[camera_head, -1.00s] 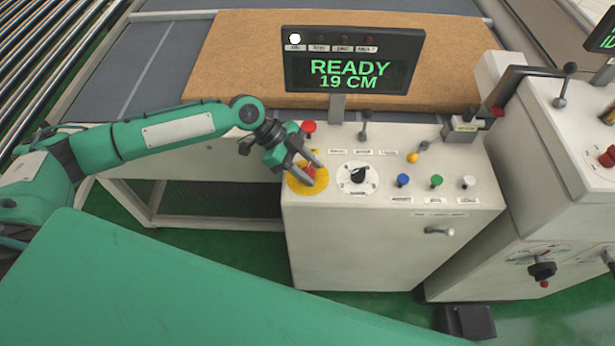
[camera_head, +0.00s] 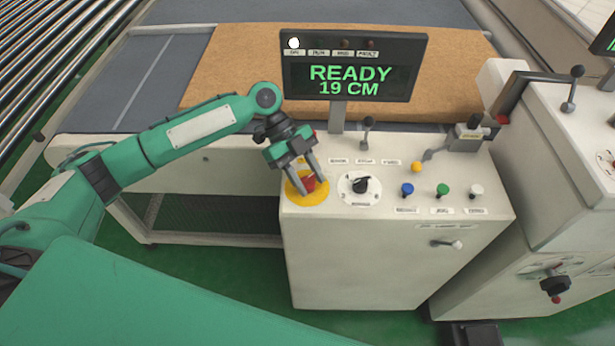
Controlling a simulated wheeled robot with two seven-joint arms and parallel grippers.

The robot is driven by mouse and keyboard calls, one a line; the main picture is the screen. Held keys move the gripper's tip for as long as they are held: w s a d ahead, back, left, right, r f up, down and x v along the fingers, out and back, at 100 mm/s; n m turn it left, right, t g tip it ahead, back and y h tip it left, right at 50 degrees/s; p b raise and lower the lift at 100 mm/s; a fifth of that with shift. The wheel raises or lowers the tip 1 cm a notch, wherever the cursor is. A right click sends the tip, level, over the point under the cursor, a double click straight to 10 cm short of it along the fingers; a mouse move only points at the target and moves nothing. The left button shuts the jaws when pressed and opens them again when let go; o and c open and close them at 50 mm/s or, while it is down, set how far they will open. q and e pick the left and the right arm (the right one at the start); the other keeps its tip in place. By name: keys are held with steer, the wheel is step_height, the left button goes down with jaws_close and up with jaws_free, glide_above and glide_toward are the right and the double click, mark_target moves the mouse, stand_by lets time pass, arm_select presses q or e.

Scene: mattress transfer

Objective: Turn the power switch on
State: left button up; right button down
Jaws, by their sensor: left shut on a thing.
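A white control console (camera_head: 365,255) stands at the centre. On its top left, a red knob (camera_head: 308,183) sits on a round yellow plate (camera_head: 318,196). My left gripper (camera_head: 311,182) reaches down over it, and its fingers are closed around the red knob, partly hiding it. A black rotary switch (camera_head: 361,185) on a white dial is just right of the yellow plate; its label is too small to read. The screen (camera_head: 347,80) above shows "READY 19 CM", and a white lamp (camera_head: 294,43) at its top left is lit. My right gripper is not in view.
Blue (camera_head: 407,189), green (camera_head: 442,190) and white (camera_head: 476,191) buttons line the console's right. A black-knobbed lever (camera_head: 368,135) and a yellow-ball lever (camera_head: 417,167) stand behind. A brown mattress (camera_head: 235,70) lies at the back. Another machine (camera_head: 565,150) stands at right.

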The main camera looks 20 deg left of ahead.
arm_select(q)
steer(key=o, duration=1)
steer(key=b+v, duration=0.1)
steer(key=v, duration=0.3)
steer(key=shift+w+a+r, duration=0.1)
steer(key=shift+w+a, duration=0.1)
steer(key=b+v, duration=0.1)
steer(key=v, duration=0.8)
steer(key=shift+r+b, duration=0.2)
steer(key=shift+b, duration=0.15)
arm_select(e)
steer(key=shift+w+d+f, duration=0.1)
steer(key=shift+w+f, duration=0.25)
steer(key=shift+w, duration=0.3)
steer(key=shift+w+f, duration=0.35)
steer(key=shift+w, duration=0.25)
